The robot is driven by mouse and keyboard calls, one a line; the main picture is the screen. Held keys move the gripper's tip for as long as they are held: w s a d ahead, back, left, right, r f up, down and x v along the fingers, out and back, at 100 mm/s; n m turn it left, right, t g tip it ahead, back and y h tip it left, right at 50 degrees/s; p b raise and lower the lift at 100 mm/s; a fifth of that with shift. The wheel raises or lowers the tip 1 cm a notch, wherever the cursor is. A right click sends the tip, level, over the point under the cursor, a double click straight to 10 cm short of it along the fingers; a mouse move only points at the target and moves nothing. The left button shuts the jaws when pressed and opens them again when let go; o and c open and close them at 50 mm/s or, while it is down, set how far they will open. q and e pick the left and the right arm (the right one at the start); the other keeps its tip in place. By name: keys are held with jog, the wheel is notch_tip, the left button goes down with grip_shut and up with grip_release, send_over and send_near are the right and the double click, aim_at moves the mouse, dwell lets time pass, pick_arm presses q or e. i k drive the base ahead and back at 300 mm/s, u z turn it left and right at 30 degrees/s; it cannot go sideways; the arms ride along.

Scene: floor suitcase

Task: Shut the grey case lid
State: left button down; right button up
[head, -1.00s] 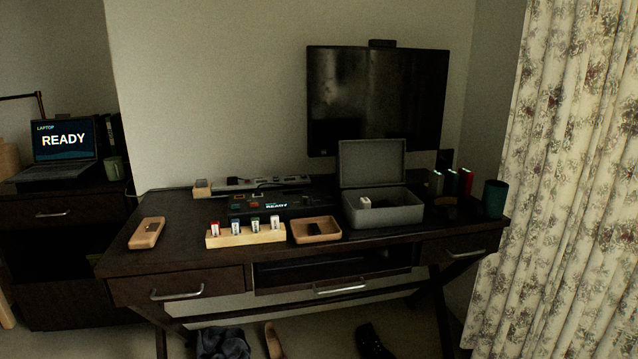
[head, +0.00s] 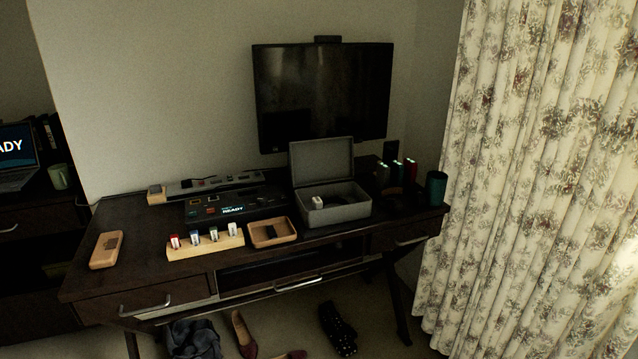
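The grey case (head: 338,214) stands on the right half of the dark desk. Its lid (head: 322,163) is open, standing up at the back edge and leaning slightly back. A small white item (head: 317,202) is inside the case at the left; the rest of the inside is dark and hard to make out. Neither of my grippers shows in the head view.
The dark desk (head: 140,255) holds a wooden tray (head: 262,243), a wooden block with several small sticks (head: 190,250), a device marked READY (head: 262,203) and a green cup (head: 436,188). A monitor (head: 322,95) hangs behind. Shoes and cloth (head: 193,340) lie on the floor.

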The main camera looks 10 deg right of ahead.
aim_at(328, 160)
jog(key=u, duration=0.85)
jog(key=i, duration=0.85)
jog(key=z, duration=1.45)
